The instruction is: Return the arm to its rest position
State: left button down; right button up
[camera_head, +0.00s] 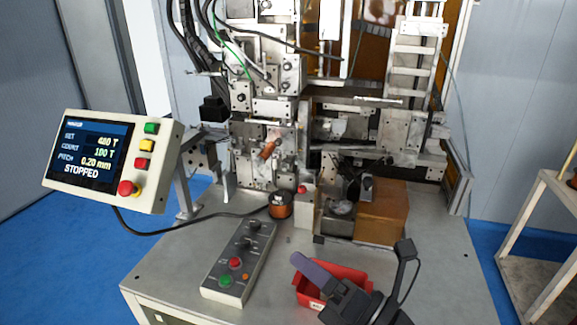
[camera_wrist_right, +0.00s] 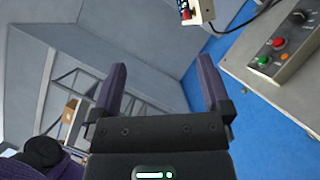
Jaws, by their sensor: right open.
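My right gripper (camera_head: 306,268) is at the lower right of the head view, above the red bin (camera_head: 358,272) near the front of the machine table. It hides part of the bin, and the bin's contents cannot be made out. In the right wrist view my right gripper (camera_wrist_right: 160,78) shows two purple fingers spread wide apart with nothing between them. My left gripper and left arm are not in the head view.
The coil winder (camera_head: 270,105) stands at the back of the table (camera_head: 180,270). A screen panel (camera_head: 92,155) reading STOPPED hangs at left. A button box (camera_head: 240,262) lies left of the bin. A copper spool (camera_head: 280,206) stands behind. A side table (camera_head: 545,210) is at right.

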jog(key=s+d+f+m+t+h, duration=0.1)
jog(key=d+f+m+h, duration=0.4)
jog(key=m+h, duration=0.6)
jog(key=d+f+m+t+h, duration=0.1)
jog(key=d+f+m+h, duration=0.2)
jog(key=d+m+h, duration=0.8)
jog(key=s+a+f+m+g+y, duration=0.2)
jog(key=s+f+m+g+y, duration=0.1)
jog(key=s+f+m+g, duration=0.4)
jog(key=s+a+f+m+g+y, duration=0.35)
jog(key=s+f+g, duration=0.2)
jog(key=s, duration=0.45)
notch_tip(320, 180, down, 26)
jog(key=s+d+b, duration=0.1)
jog(key=s+b, duration=0.1)
jog(key=b, duration=0.6)
jog(key=s+d+f+g+b, duration=0.2)
jog(key=s+f+b, duration=0.4)
jog(key=s+f, duration=0.6)
notch_tip(320, 180, down, 4)
jog(key=shift+s+d+r, duration=0.15)
jog(key=shift+d+r, duration=0.05)
jog(key=shift+d, duration=0.3)
